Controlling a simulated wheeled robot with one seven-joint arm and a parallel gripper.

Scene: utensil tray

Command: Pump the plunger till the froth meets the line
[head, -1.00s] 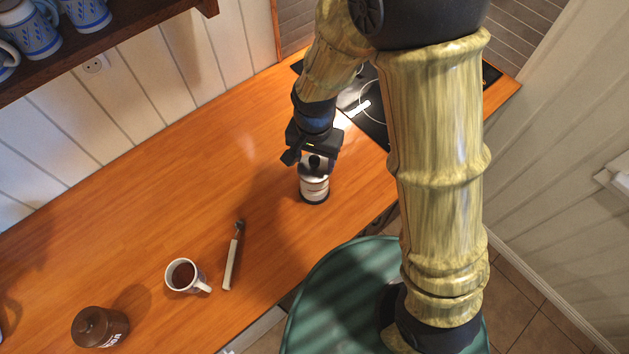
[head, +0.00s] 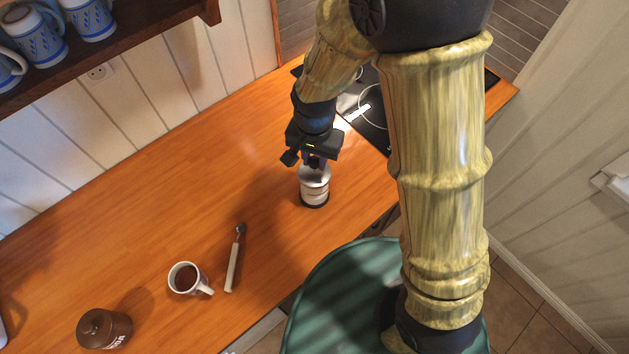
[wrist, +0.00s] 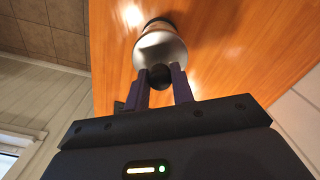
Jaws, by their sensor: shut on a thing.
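The frother (head: 314,188) is a pale, banded cylinder with a silver lid and a dark base. It stands upright on the wooden counter below my gripper in the head view. It also shows in the wrist view (wrist: 160,48), where its round black plunger knob (wrist: 160,76) is near the camera. My gripper (wrist: 164,84) is shut on the knob, one finger on each side. In the head view my gripper (head: 314,162) is directly above the lid and hides most of the knob. I cannot make out the froth or the line.
A mug of brown liquid (head: 187,279), a grey-handled utensil (head: 233,262) and a brown lidded jar (head: 104,328) are on the counter (head: 150,210) at left front. A black hob (head: 368,108) lies behind my gripper. Blue patterned mugs (head: 92,18) stand on a shelf.

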